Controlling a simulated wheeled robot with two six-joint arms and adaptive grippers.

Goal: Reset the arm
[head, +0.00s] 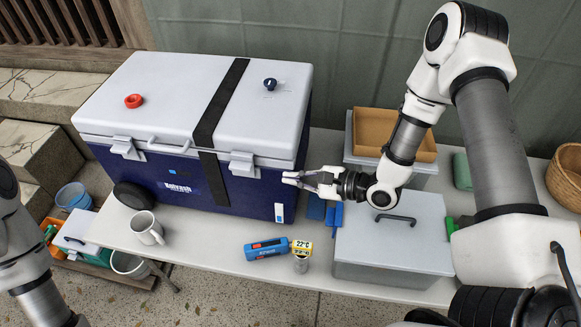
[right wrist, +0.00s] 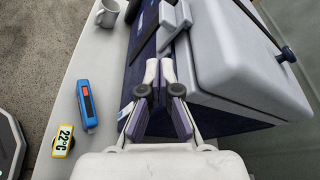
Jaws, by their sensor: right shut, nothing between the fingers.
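My right gripper (head: 296,180) is shut and empty. In the head view it sits in front of the right part of the blue cooler (head: 255,192), pointing left, above the table. In the right wrist view its fingertips (right wrist: 160,70) are close to the cooler's front near a grey latch; I cannot tell whether they touch it. The cooler has a closed grey lid (head: 160,92) with a black strap, a red cap (head: 133,101) and a dark blue cap (head: 270,84). Only a link of my left arm shows at the left edge; its gripper is out of view.
A grey box (head: 392,245) is below my right forearm. A wicker basket (head: 568,178) is at far right.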

